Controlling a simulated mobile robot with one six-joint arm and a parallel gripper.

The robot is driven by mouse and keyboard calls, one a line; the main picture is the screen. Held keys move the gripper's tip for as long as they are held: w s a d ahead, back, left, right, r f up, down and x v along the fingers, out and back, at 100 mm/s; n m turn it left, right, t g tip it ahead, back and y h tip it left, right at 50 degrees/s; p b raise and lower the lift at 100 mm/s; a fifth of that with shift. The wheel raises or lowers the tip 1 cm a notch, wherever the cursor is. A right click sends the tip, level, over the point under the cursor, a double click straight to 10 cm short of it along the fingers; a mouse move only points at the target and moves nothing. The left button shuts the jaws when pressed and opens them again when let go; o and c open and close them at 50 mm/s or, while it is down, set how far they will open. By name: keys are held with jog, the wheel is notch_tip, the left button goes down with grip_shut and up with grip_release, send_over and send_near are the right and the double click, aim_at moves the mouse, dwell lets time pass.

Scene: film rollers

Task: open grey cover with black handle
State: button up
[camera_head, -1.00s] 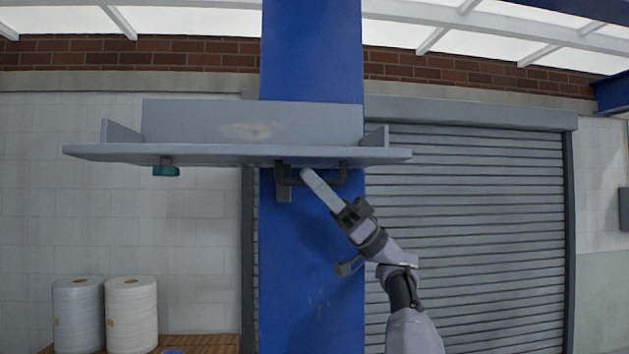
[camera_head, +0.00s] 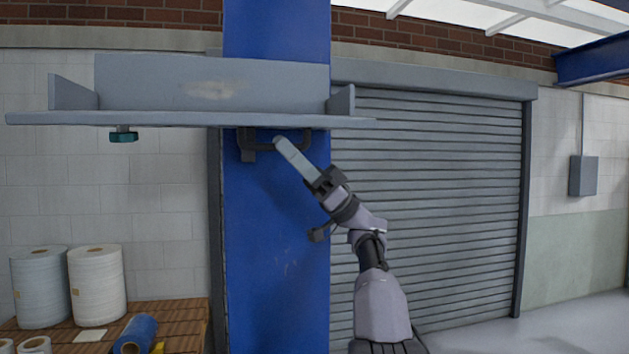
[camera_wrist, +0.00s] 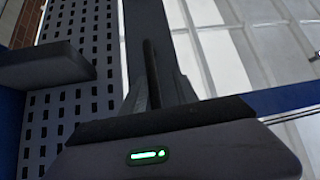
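The grey cover (camera_head: 130,85) is a long shelf-like panel with a raised back and end pieces, across a blue column. Its black handle (camera_head: 300,147) hangs below the front edge, in front of the column. My gripper (camera_head: 279,143) reaches up from the lower right, its light grey fingertips overlapping the handle in the head view. I cannot tell whether they touch or grip it. In the wrist view my dark gripper (camera_wrist: 152,85) has a dark bar between its fingers, beside a perforated grey panel (camera_wrist: 70,110). Whether that bar is the handle is unclear.
The blue column (camera_head: 275,220) stands behind my arm. A grey roller shutter (camera_head: 440,200) is to the right. White rolls (camera_head: 97,285) and a blue roll (camera_head: 135,333) are on a wooden surface (camera_head: 180,315) at lower left. A teal knob (camera_head: 124,136) hangs under the cover's left part. Open floor shows at lower right.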

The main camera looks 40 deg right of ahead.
jog(key=p+v, duration=0.2)
jog(key=v, duration=1.3)
jog(key=shift+w, duration=0.1)
jog(key=shift+c, duration=0.5)
